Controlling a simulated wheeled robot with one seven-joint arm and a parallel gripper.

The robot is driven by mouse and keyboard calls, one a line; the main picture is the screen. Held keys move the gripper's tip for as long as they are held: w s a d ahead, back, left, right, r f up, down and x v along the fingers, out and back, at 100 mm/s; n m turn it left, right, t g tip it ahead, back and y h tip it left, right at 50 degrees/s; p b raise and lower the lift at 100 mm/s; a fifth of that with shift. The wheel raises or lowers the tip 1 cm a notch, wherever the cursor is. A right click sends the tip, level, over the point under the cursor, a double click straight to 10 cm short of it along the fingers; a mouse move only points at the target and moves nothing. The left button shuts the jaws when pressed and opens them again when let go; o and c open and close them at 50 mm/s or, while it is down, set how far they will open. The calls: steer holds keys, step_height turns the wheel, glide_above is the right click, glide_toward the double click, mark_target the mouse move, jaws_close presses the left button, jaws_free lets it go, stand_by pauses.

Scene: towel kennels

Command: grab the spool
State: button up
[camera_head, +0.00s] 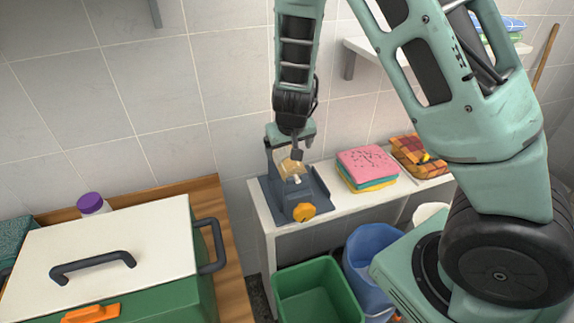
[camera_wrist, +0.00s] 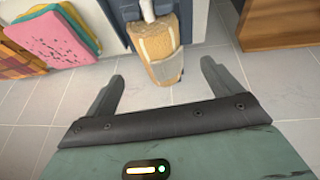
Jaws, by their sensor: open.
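The spool (camera_head: 290,167) is a small tan roll seated in a dark blue-grey holder (camera_head: 268,190) with an orange knob, on a white shelf. In the wrist view the spool (camera_wrist: 156,42) looks like a tan cylinder with a pale loose flap at its near end and a white rod at its far end. My gripper (camera_head: 297,150) is above the spool in the head view. In the wrist view my gripper (camera_wrist: 162,72) is open, and its two fingers point toward the spool, whose near end lies just beyond and between the fingertips. Contact is not visible.
Folded pink, yellow and teal cloths (camera_head: 367,165) and an orange checked cloth (camera_head: 415,155) lie right of the holder on the shelf (camera_head: 330,205). A green bin (camera_head: 318,290) and a blue bin (camera_head: 370,255) stand below. A white-lidded green box (camera_head: 110,245) is at left.

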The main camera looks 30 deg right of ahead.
mark_target(289, 159)
steer(key=shift+x, duration=4.05)
steer(key=shift+s, duration=0.2)
steer(key=shift+c, duration=0.2)
steer(key=c, duration=1.1)
